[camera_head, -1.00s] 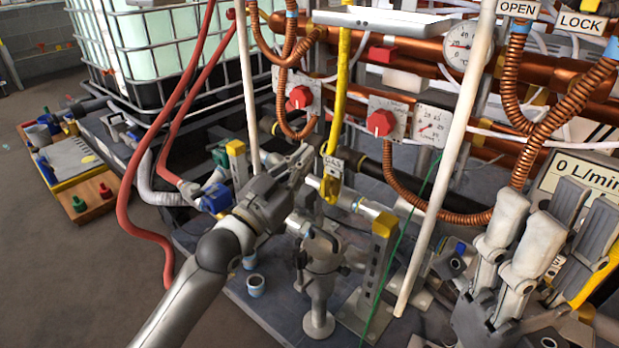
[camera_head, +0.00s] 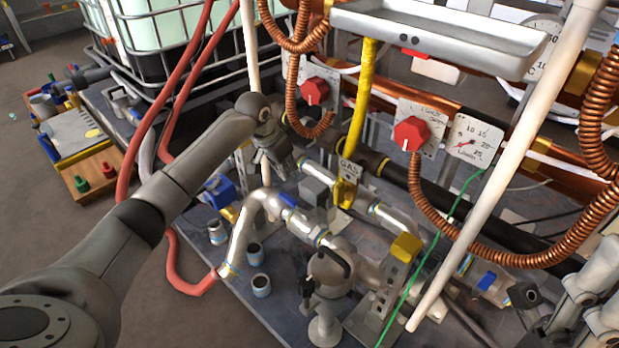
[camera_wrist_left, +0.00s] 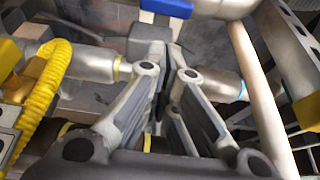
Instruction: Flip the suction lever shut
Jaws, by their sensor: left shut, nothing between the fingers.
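Several blue levers are in view, and I cannot read which one is the suction lever. One short blue lever (camera_head: 288,200) sits on the bent silver pipe (camera_head: 262,205), just below my left gripper. A blue handle also shows at the top of the left wrist view (camera_wrist_left: 167,7). Another blue part (camera_head: 220,190) is left of the pipe, and a further one (camera_head: 487,281) is at the lower right. My left gripper (camera_head: 281,176) is shut and empty, pointing down among the pipes; whether it touches anything is unclear. My right gripper (camera_head: 588,295) is cut off at the right edge.
A yellow gas pipe (camera_head: 359,110) and a pale slanted pole (camera_head: 500,175) stand near the fittings. A green cord (camera_head: 430,258) crosses the right. A dark pump-like fitting (camera_head: 328,275) stands in front. A metal tray (camera_head: 435,35) overhangs the back. Bare floor (camera_head: 185,315) is at lower left.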

